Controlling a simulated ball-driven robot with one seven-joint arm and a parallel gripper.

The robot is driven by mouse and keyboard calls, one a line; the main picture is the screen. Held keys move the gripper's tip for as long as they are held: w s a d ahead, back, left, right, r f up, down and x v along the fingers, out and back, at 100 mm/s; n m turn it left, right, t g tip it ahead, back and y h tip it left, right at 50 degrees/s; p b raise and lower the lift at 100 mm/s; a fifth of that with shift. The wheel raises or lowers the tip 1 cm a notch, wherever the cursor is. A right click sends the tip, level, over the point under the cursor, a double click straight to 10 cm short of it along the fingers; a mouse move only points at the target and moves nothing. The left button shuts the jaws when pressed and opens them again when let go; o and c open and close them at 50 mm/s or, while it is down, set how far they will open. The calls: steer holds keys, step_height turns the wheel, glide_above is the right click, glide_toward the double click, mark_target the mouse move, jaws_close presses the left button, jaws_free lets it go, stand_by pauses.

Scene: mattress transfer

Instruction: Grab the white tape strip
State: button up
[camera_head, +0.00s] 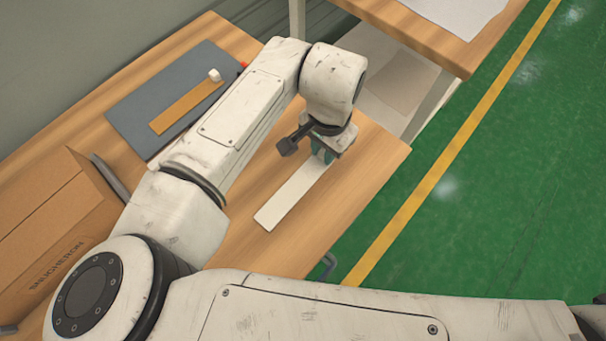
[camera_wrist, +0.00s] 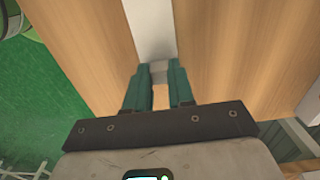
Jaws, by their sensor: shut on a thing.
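The white tape strip (camera_head: 292,195) is a long, flat white band over the wooden table (camera_head: 345,185) in the head view. Its far end runs under my gripper (camera_head: 325,152). In the wrist view the strip (camera_wrist: 150,28) comes down from the top edge to between the two teal fingers of my gripper (camera_wrist: 158,76). The fingers are shut on the end of the strip. I cannot tell whether the strip lies flat on the table or is slightly raised.
A grey mat (camera_head: 140,101) with an orange-brown strip (camera_head: 182,110) and a small white roll (camera_head: 215,75) lies at the back left. A cardboard box (camera_head: 50,235) stands at the left. Another table (camera_head: 440,50) stands at the top right. Green floor (camera_head: 480,210) lies right.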

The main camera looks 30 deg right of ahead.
jaws_close()
steer(key=shift+r, duration=0.1)
